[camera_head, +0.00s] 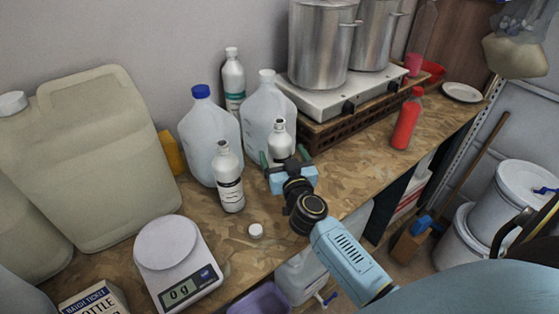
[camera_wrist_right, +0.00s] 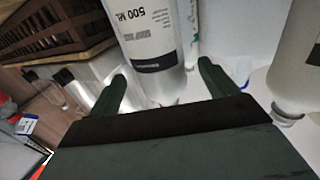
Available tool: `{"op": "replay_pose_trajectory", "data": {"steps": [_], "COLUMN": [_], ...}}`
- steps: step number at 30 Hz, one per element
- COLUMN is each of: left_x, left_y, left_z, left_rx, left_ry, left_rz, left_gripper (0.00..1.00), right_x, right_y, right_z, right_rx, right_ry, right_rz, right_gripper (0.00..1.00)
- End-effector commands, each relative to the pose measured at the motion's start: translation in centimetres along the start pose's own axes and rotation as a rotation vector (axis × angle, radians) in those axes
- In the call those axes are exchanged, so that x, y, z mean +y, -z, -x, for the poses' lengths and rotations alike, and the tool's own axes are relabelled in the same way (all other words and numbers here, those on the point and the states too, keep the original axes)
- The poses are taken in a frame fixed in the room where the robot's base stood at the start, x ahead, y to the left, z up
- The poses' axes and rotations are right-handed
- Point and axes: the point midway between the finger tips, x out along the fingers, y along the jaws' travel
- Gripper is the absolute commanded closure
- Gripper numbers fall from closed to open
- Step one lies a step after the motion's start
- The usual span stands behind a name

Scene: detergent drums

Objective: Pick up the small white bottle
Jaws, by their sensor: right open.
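A small white bottle (camera_head: 279,135) with a dark-edged label stands on the wooden bench, in front of a large clear jug. In the right wrist view the white bottle (camera_wrist_right: 152,35) shows its "500 ML" label upside down. My right gripper (camera_head: 284,157) is open at this bottle. Its two dark green fingers (camera_wrist_right: 162,75) show on either side of the bottle in the wrist view, with gaps; exact depth is hard to tell. A second similar white bottle (camera_head: 229,180) stands to the left, outside the fingers. My left gripper is not in view.
A blue-capped jug (camera_head: 208,135) and a clear jug (camera_head: 264,105) stand close behind. A hotplate (camera_head: 330,101) with steel pots is behind right. Bench space is free towards the red bottle (camera_head: 407,120).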

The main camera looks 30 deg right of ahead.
Motion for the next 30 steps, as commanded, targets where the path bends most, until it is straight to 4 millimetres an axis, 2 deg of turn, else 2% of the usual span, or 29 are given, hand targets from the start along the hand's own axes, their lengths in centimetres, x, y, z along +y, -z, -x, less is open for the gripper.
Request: {"op": "replay_pose_trajectory", "data": {"steps": [5,14,23,30], "left_x": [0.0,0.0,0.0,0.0], "left_y": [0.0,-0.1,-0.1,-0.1], "left_z": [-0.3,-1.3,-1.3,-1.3], "left_rx": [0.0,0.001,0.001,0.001], "left_ry": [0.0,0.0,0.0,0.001], "left_rz": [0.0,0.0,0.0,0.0], "left_gripper": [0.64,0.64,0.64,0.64], "right_x": [0.0,0.0,-0.1,0.0], "right_y": [-0.1,-0.2,-0.1,-0.1], "right_z": [-1.2,-5.2,-5.7,-5.6], "right_rx": [0.001,0.001,0.0,0.0], "right_ry": [-0.001,-0.001,0.001,0.001], "right_rz": [-0.002,-0.001,0.0,0.0], "right_gripper": [0.15,0.15,0.15,0.46]}}
